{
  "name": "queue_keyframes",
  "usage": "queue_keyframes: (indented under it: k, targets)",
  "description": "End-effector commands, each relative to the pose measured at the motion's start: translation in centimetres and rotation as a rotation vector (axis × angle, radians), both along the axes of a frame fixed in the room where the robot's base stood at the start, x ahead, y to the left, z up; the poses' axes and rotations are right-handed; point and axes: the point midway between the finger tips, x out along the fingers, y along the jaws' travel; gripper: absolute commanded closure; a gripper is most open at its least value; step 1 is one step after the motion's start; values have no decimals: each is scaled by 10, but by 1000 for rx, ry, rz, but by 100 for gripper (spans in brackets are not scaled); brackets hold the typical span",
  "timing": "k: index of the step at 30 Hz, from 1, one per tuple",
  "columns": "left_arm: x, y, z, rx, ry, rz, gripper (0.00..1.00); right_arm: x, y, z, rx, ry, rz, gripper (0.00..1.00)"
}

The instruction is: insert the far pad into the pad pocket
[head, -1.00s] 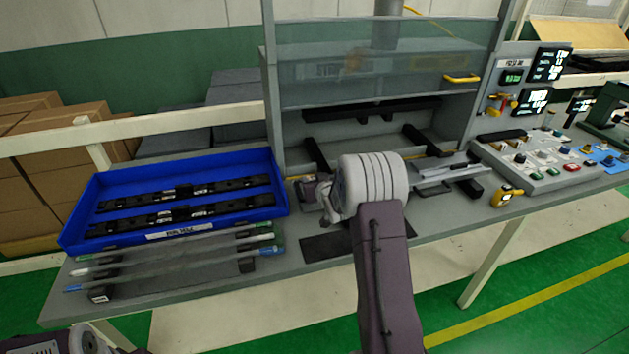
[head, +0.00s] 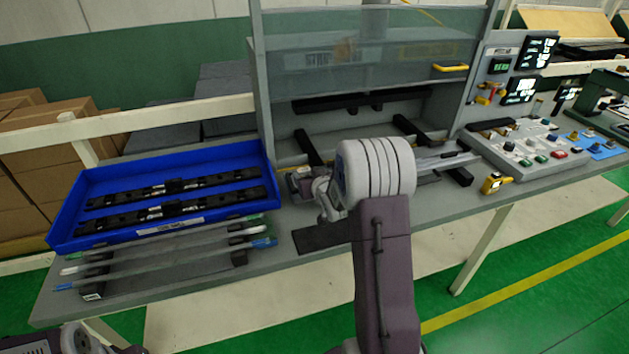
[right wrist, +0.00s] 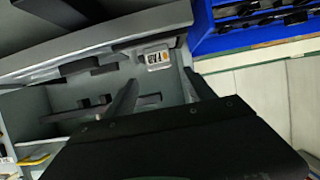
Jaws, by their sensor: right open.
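In the head view, two long black bars lie in the blue tray, a far one (head: 172,187) and a near one (head: 170,211). Small fittings sit along them. I cannot tell which parts are the pads, nor make out the pad pocket. My right gripper (head: 298,181) is over the bench just right of the tray, partly hidden by my own wrist. In the right wrist view its two fingers (right wrist: 160,88) are spread with nothing clearly held between them. Only part of my left arm shows at the bottom left; its gripper is out of view.
The blue tray (head: 62,215) stands on the left of the bench. Several thin rods (head: 165,254) lie in front of it. A dark flat mat (head: 325,237) lies near the front edge. A glass-fronted cabinet (head: 370,65) stands behind, and a button panel (head: 545,150) is at right.

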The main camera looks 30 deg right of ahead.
Motion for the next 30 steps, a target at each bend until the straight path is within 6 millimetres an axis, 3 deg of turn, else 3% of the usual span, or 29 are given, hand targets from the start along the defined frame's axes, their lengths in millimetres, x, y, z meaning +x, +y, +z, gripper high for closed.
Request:
queue_keyframes:
  k: [3, 9, 20, 23, 25, 27, 30]
  targets:
    - [0, 0, -3, 0, 0, 0, 100, -29, 6, 13, -1, -4, -2, 37]
    - [0, 0, -3, 0, 0, 0, 100, -59, 13, 25, -1, -2, -2, 37]
    - [0, 0, -3, 0, 0, 0, 100, -66, 17, 26, 2, 9, 1, 37]
    - [0, 0, -3, 0, 0, 0, 100, -79, 42, 2, 26, 140, 18, 37]
    - [0, 0, -3, 0, 0, 0, 100, -106, 75, -29, 57, 327, 45, 37]
    - [0, 0, -3, 0, 0, 0, 100, -147, 111, -57, 88, 533, 82, 37]
    - [0, 0, -3, 0, 0, 0, 100, -210, 153, -81, 124, 797, 139, 37]
